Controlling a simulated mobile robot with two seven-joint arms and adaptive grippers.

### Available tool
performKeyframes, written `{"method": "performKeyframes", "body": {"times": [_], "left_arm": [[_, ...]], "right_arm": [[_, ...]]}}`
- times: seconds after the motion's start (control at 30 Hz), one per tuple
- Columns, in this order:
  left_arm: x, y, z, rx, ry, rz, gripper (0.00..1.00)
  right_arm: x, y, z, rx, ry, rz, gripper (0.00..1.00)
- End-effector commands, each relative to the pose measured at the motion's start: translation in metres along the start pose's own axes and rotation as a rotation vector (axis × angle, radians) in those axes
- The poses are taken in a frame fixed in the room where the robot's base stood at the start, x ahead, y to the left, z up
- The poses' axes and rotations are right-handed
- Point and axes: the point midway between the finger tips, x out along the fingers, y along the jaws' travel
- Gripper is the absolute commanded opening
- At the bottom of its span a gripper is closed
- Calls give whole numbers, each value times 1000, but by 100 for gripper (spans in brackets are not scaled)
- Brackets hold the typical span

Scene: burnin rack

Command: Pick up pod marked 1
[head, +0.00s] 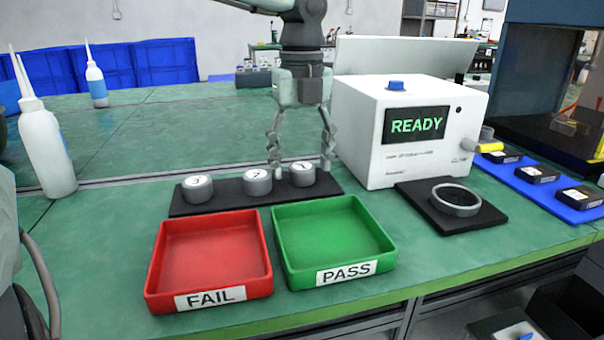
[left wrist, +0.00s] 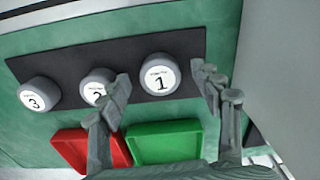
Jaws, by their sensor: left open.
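The pod marked 1 (head: 302,173) is a grey round pod with a white top, at the right end of a black mat (head: 222,193). It also shows in the left wrist view (left wrist: 160,75). The pods marked 2 (head: 257,182) and 3 (head: 198,189) stand to its left on the same mat. My left gripper (head: 301,168) is open and points down, one finger on each side of pod 1. In the left wrist view its fingers (left wrist: 165,90) stand apart, with pod 1 between them and apparently untouched; the left finger partly covers pod 2. My right gripper does not show.
A red FAIL tray (head: 212,250) and a green PASS tray (head: 335,240) stand in front of the mat. A white tester box (head: 375,150) reading READY stands close right of my gripper. A grey ring (head: 456,198) sits on a black pad. White bottles (head: 47,150) stand at left.

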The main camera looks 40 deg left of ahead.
Motion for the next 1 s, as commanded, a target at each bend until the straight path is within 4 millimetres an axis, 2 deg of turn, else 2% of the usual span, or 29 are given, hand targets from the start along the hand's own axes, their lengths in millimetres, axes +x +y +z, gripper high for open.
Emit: {"method": "performKeyframes", "body": {"times": [0.07, 0.47, 0.77, 0.87, 1.0], "left_arm": [[0, 0, 0, 0, 0, 0, 65], [-1, 0, 0, 1, -1, 0, 17], [-3, 0, 0, 1, -1, -1, 15], [-9, -1, 0, 2, -3, -1, 15], [-27, -1, 1, 0, -4, -3, 15]], "right_arm": [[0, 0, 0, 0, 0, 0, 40], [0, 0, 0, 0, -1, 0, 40], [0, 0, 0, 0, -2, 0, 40], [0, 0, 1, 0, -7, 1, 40], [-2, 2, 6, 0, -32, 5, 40]]}}
